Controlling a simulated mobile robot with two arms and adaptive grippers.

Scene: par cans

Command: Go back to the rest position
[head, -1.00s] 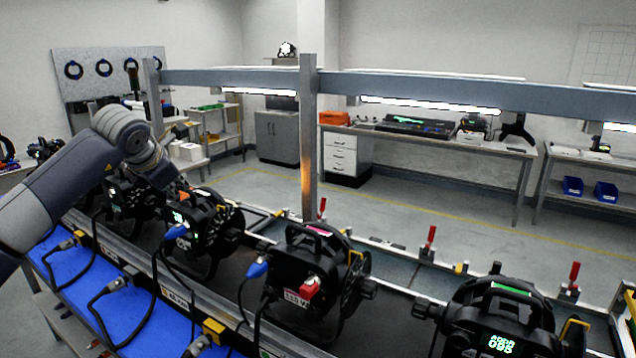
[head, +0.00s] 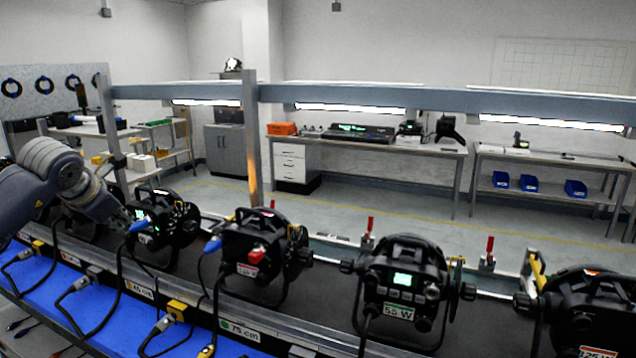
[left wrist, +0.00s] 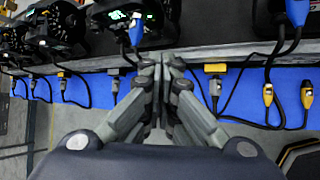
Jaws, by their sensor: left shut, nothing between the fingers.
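My left gripper (left wrist: 163,62) is shut and empty in the left wrist view, its fingertips together above the front edge of the bench, near the blue strip. In the head view the left gripper (head: 128,222) is at the left, partly lost against a black par can (head: 165,222) with a lit green display. I cannot tell whether it touches that can. A blue plug (left wrist: 136,28) on the can's front shows just beyond the fingertips in the left wrist view. My right gripper is not in view.
Cables with yellow connectors lie on the blue strip (head: 110,325). A metal post (head: 251,140) and overhead beam (head: 400,100) stand behind. The floor beyond is clear.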

